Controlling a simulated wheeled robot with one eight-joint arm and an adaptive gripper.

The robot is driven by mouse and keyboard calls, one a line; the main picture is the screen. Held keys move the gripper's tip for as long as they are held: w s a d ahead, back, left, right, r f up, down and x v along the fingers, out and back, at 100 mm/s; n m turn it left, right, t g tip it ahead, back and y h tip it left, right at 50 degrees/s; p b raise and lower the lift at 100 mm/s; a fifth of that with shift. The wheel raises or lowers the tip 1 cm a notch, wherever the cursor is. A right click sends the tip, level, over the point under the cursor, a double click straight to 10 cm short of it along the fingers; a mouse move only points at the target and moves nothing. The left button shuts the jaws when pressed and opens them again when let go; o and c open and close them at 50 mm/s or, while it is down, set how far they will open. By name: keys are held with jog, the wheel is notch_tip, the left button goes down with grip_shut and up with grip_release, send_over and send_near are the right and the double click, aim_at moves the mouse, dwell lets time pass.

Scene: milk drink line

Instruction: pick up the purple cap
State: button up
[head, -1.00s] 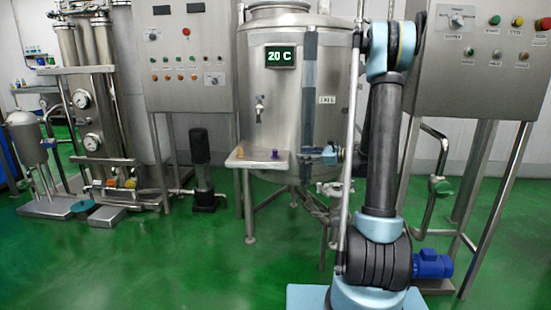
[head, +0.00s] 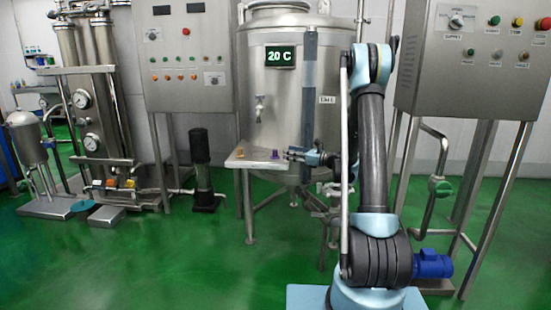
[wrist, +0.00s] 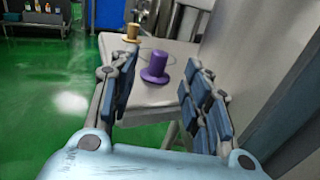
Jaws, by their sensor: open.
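The purple cap (head: 275,154) stands on a small light shelf (head: 245,163) on the front of the steel tank. In the wrist view the cap (wrist: 155,67) has a wide flange at its base and a narrower top. It stands upright, ahead of my gripper and roughly between the lines of its two fingers. My gripper (wrist: 154,78) is open and empty, with its fingers spread. In the head view my gripper (head: 292,154) is just right of the cap, at shelf height.
An orange-yellow cap (head: 240,152) stands on the same shelf, left of the purple one; it also shows in the wrist view (wrist: 132,33). The steel tank (head: 277,105) rises directly behind the shelf. A control cabinet (head: 470,70) stands at the right.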

aim_at(276, 150)
jog(key=shift+x, duration=4.35)
jog(key=shift+d+f, duration=0.1)
grip_shut()
